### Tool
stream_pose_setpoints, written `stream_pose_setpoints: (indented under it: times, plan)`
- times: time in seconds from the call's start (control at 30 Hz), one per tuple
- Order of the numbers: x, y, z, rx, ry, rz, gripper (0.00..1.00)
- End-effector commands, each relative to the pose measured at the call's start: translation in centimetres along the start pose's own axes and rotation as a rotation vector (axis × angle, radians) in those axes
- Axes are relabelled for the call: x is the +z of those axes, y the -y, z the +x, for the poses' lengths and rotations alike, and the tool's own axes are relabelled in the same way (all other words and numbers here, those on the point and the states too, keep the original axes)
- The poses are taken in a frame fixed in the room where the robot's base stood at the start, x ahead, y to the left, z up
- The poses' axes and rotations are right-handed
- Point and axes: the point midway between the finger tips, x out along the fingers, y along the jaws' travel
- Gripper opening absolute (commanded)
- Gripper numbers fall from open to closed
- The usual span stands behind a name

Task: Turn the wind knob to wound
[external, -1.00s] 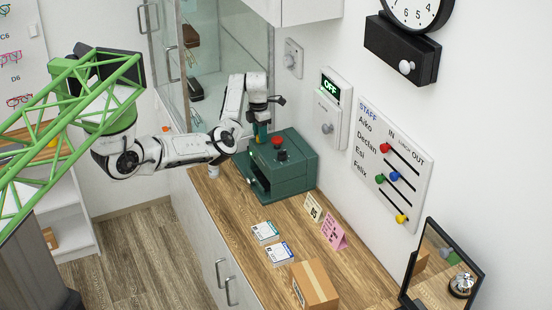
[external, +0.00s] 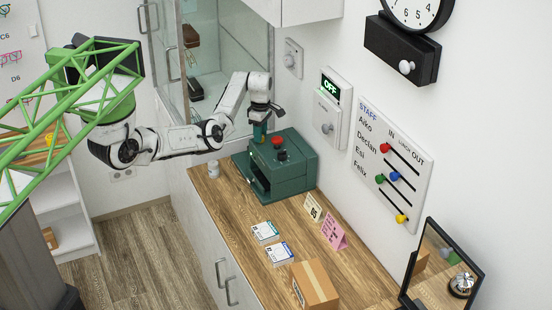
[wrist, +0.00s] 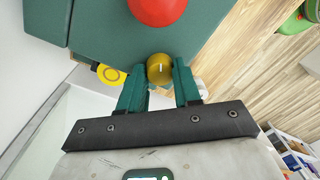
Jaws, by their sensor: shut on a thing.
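An olive-yellow round knob (wrist: 160,68) with a short white mark sits between the teal fingers of my gripper (wrist: 160,85) in the wrist view. It appears to be the wind knob, though no label on it is readable. The fingers are shut on its sides. In the external view my gripper (external: 260,138) points down at the back left of a dark green box (external: 292,183), and the olive knob is hidden there. A red knob (external: 278,141) on the box's top is close by; it also shows in the wrist view (wrist: 158,8).
The box has a black knob (external: 282,155) and an open front. A small white container (external: 213,169) stands left of it. A glass cabinet (external: 217,50) rises behind. Cards (external: 265,232) and a cardboard box (external: 314,286) lie along the wooden counter (external: 228,212).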

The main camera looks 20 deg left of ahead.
Motion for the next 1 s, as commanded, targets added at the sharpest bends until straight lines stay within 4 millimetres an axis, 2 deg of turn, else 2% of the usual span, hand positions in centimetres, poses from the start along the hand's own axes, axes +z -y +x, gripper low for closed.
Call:
stream_pose_setpoints:
  times: [1.0]
  plan:
    - [0.07,0.00,-0.14,0.001,-0.048,0.964,0.02]
